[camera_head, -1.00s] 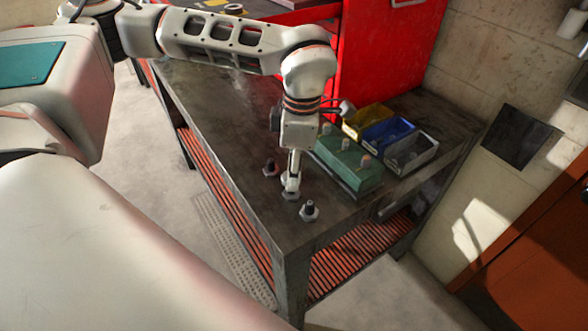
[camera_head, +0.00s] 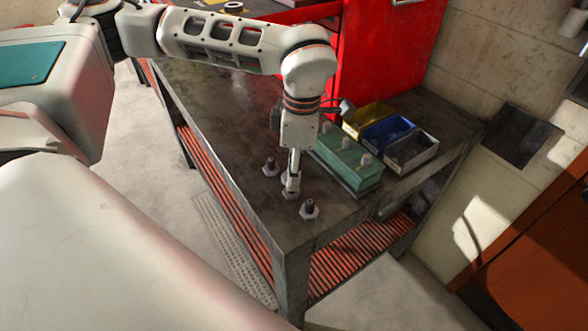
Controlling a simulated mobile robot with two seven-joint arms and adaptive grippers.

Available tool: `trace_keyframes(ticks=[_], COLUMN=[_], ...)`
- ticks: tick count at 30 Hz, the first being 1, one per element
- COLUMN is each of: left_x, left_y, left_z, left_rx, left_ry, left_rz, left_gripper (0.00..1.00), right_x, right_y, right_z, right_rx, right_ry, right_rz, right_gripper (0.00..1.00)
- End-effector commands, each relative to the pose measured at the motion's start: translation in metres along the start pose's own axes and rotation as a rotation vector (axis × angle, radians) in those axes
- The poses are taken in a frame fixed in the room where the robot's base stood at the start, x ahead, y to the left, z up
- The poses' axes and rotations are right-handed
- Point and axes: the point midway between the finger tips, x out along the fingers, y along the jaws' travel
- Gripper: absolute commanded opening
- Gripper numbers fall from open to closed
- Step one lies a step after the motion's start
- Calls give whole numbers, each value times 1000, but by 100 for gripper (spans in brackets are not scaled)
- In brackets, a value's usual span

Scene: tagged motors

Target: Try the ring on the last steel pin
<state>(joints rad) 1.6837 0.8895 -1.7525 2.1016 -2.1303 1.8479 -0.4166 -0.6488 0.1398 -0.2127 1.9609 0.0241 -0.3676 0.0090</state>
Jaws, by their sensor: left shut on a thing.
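Three steel pins on hexagonal bases stand in a slanting row on the dark workbench. The far pin (camera_head: 270,166) and the near pin (camera_head: 309,209) are uncovered, with dark tops. My left gripper (camera_head: 291,186) points down over the middle pin's place, between these two, and largely hides it. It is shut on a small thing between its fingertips. The thing is too small and covered for me to tell whether it is the ring, or whether it is around the middle pin. My right gripper is not in view.
A green block (camera_head: 340,160) with several upright pegs stands right of the gripper. Behind it are a yellow bin (camera_head: 366,115), a blue bin (camera_head: 389,130) and a grey bin (camera_head: 414,152). A red cabinet (camera_head: 385,50) stands behind. The bench (camera_head: 225,130) is clear on the left.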

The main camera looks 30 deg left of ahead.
Motion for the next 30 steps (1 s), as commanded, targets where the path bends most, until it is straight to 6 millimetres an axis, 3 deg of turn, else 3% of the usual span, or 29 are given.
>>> trace_keyframes(ticks=[26,27,29,30], left_x=[8,8,8,8], left_y=[0,0,0,0], left_z=[1,1,1,1], left_rx=[0,0,0,0], left_ry=[0,0,0,0], left_rz=[0,0,0,0], left_gripper=[9,37,49,49], right_x=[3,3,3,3], right_y=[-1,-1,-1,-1], right_z=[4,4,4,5], right_rx=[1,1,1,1], right_ry=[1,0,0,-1], right_rz=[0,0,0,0], right_gripper=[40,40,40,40])
